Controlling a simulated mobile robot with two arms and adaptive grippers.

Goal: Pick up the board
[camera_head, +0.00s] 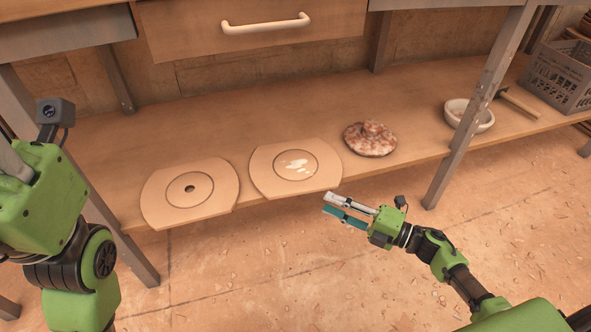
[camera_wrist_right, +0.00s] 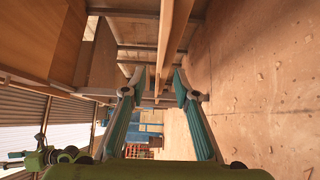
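Two flat pale boards lie on the low wooden shelf in the head view. Each is round with trimmed straight sides and an inner ring. The left board (camera_head: 226,187) has a dark hole at its centre. The right board (camera_head: 267,180) has white splotches in its ring; its front edge is near the shelf's front edge. My right gripper (camera_head: 328,203) is open and empty, just in front of the shelf near that board's front right corner. In the right wrist view its fingers (camera_wrist_right: 157,85) are spread, with a wooden edge beyond them. My left gripper is mostly cut off at the left edge.
The shelf (camera_head: 300,128) also holds a brownish lumpy disc (camera_head: 370,138), a white bowl (camera_head: 469,115), a hammer (camera_head: 518,101) and a grey crate (camera_head: 562,76). Metal legs, such as the right one (camera_head: 480,105), and the drawer (camera_head: 255,28) above limit access. The floor (camera_head: 280,275) in front is open.

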